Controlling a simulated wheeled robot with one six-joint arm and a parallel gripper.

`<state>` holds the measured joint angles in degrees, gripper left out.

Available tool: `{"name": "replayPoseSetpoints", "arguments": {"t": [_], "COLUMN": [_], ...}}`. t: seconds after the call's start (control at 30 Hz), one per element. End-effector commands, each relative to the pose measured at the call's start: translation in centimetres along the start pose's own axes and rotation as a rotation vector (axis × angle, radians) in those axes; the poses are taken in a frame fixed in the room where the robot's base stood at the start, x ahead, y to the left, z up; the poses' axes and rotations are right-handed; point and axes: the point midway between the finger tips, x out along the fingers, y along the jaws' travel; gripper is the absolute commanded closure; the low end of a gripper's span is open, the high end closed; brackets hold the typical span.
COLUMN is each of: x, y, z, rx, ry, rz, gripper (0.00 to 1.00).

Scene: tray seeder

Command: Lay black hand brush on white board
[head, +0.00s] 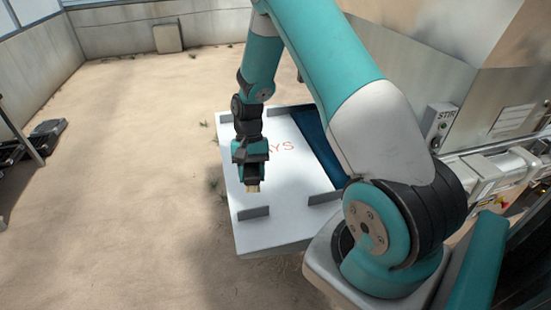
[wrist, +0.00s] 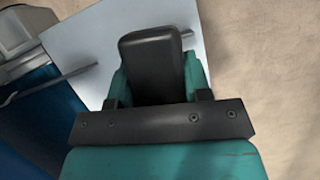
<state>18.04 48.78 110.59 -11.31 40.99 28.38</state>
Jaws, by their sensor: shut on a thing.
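My gripper (head: 252,178) points down over the white board (head: 275,232) in the head view and is shut on the black hand brush. In the wrist view the brush (wrist: 153,62) shows as a dark rounded block between the teal fingers of my gripper (wrist: 155,88). Pale bristles of the brush (head: 253,188) show just below the fingertips in the head view. The white board also shows behind the brush in the wrist view (wrist: 95,35). I cannot tell whether the bristles touch the board. My gripper and arm hide part of the board's red lettering.
Short grey rails (head: 253,213) stand up at the board's edges. A dark blue thing (head: 318,138) lies along the board's right side. A metal machine (head: 490,120) stands at the right. Black trays (head: 40,138) lie far left. Sandy ground left of the board is open.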

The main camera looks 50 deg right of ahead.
Motion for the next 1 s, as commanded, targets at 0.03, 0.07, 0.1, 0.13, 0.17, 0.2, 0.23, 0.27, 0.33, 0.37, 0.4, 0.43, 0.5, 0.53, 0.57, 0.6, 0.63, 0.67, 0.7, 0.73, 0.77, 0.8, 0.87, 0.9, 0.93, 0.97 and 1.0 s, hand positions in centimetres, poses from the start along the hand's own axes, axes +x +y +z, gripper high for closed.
{"name": "replayPoseSetpoints", "arguments": {"t": [0.03,0.07,0.1,0.13,0.17,0.2,0.23,0.27,0.33,0.37,0.4,0.43,0.5,0.53,0.57,0.6,0.63,0.67,0.7,0.73,0.77,0.8,0.87,0.9,0.93,0.97,1.0], "x": [-0.5,-1.1,-1.8,-2.4,-2.9,-3.6,-4.1,-4.5,-5.4,-5.8,-6.1,-6.3,-6.5,-6.4,-6.1,-5.6,-5.0,-4.4,-3.4,-2.6,-1.8,-0.7,0.8,1.9,2.6,3.4,4.4], "y": [2.1,3.2,4.6,5.7,6.8,8.2,9.3,10.2,12.2,12.9,13.7,14.2,14.9,15.1,15.2,15.2,15.2,15.2,15.2,15.2,15.2,15.2,15.2,15.2,15.2,15.2,15.2], "z": [-1.5,-2.0,-2.7,-3.1,-3.5,-3.8,-4.1,-4.2,-4.5,-4.5,-4.5,-4.5,-4.6,-4.7,-4.8,-5.0,-5.2,-5.4,-5.8,-6.1,-6.4,-6.9,-7.5,-7.9,-8.3,-8.6,-9.0], "rx": [0.173,0.275,0.412,0.51,0.609,0.732,0.819,0.899,1.058,1.113,1.177,1.215,1.276,1.293,1.303,1.31,1.312,1.313,1.312,1.312,1.312,1.31,1.31,1.309,1.309,1.31,1.309], "ry": [0.004,0.004,0.004,0.004,0.004,0.005,0.004,0.004,0.004,0.004,0.003,0.002,0.001,0.0,-0.002,-0.004,-0.006,-0.007,-0.008,-0.008,-0.008,-0.008,-0.008,-0.007,-0.006,-0.006,-0.006], "rz": [-0.076,-0.119,-0.176,-0.218,-0.259,-0.31,-0.346,-0.379,-0.444,-0.468,-0.493,-0.508,-0.531,-0.537,-0.54,-0.542,-0.542,-0.541,-0.539,-0.539,-0.538,-0.538,-0.538,-0.538,-0.538,-0.537,-0.537], "gripper": [0.81,0.81,0.81,0.81,0.81,0.81,0.81,0.81,0.81,0.81,0.81,0.81,0.81,0.81,0.81,0.81,0.81,0.81,0.81,0.81,0.81,0.81,0.81,0.81,0.81,0.81,0.81]}}
